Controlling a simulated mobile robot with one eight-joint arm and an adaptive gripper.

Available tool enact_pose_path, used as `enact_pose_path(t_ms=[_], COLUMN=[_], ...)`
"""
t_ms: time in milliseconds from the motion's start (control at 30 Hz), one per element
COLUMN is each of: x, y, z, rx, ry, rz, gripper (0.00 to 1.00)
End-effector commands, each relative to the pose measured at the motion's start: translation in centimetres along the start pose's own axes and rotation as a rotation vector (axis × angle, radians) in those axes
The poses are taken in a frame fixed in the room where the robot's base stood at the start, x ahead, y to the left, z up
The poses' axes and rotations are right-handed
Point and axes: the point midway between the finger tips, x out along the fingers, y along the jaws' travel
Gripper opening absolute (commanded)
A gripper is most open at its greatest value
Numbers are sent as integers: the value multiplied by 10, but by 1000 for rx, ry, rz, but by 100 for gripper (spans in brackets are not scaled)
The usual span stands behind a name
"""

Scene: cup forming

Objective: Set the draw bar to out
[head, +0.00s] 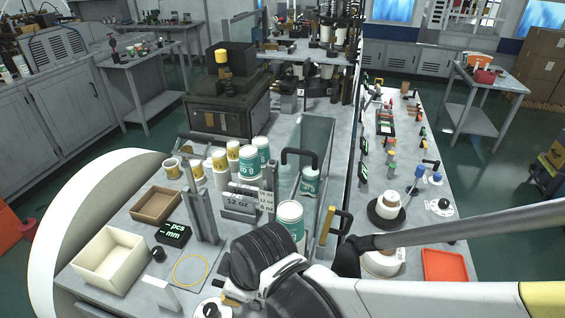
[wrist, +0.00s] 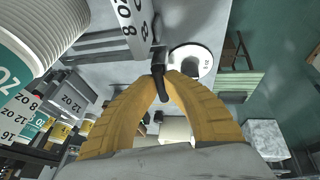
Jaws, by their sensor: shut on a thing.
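In the wrist view, my gripper (wrist: 167,77) has its two yellow-brown fingers closed together around a slim black bar (wrist: 162,93), which looks like the draw bar. The bar sticks out on both sides of the fingertips, and its far end reaches a grey metal part. In the head view, my gripper (head: 231,298) is low at the front edge of the bench, mostly behind my dark wrist. The bar is hidden there, so I cannot tell its full travel or whether it stands in or out.
A white dial (wrist: 197,61) sits right beside the fingertips; a white dial with a black knob (head: 210,309) shows in the head view. Paper cups (head: 290,222) and size signs (head: 239,200) stand close by. A cream bin (head: 108,262) and brown tray (head: 156,205) lie left.

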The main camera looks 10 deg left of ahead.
Motion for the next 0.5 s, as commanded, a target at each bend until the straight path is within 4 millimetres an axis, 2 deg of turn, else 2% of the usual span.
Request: enact_pose_path(t_ms=[33, 200, 333, 500], x=[-2, -8, -10, -12], y=[-14, -45, -59, -66], z=[0, -2, -3, -3], rx=[-6, -4, -2, 1], ry=[-2, -2, -3, -3], rz=[-4, -3, -2, -3], gripper=[0, 0, 0, 0])
